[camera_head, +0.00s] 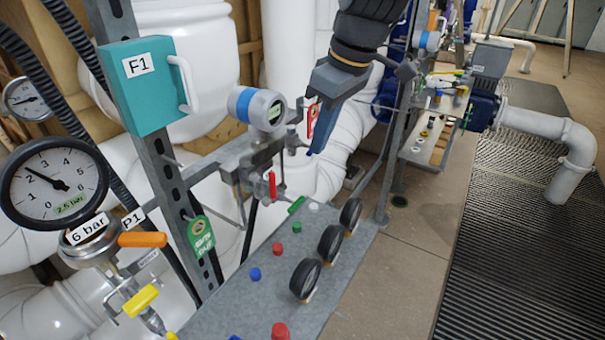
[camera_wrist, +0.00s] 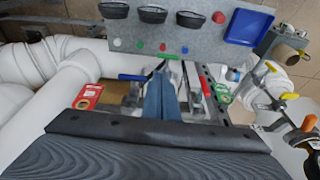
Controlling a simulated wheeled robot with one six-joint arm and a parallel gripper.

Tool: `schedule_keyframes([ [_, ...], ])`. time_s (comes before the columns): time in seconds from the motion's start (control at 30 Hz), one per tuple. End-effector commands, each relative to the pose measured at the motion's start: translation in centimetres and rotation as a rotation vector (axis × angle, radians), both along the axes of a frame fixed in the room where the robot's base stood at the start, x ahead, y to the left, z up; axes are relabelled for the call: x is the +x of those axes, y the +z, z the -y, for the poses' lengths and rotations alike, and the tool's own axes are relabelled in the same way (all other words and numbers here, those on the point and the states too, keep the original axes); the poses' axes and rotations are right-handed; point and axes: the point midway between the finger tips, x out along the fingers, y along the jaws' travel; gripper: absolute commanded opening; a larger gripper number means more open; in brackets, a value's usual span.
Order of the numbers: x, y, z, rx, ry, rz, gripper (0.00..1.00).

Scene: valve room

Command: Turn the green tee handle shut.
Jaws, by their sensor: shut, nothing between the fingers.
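The green tee handle (camera_head: 296,204) shows in the head view as a short green bar at the back edge of the grey shelf, right of the red handle. In the wrist view a small green bar (camera_wrist: 168,57) lies just beyond my fingertips. My gripper (camera_head: 314,150) hangs above the green handle in the head view, pointing down, apart from it. Its blue fingers are shut together and empty, and they also show in the wrist view (camera_wrist: 160,85). The stem under the green handle is mostly hidden.
A red handle (camera_head: 272,185) hangs on a valve left of the green handle. A blue-banded gauge (camera_head: 262,108) stands left of my gripper. The grey shelf (camera_head: 262,300) carries black knobs (camera_head: 305,279) and coloured buttons. In the wrist view a blue handle (camera_wrist: 132,77) sits left of my fingers.

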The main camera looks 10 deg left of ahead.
Motion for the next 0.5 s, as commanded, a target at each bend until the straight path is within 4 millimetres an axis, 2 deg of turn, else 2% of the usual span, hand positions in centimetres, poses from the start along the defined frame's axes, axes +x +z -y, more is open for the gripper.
schedule_keyframes([
  [0.07,-0.1,0.4,-0.8,0.003,0.028,0.005,0.0],
  [0.17,0.0,-0.4,-1.1,0.004,0.034,0.003,0.0],
  [0.5,0.5,-6.2,-2.6,0.002,0.032,0.002,0.0],
])
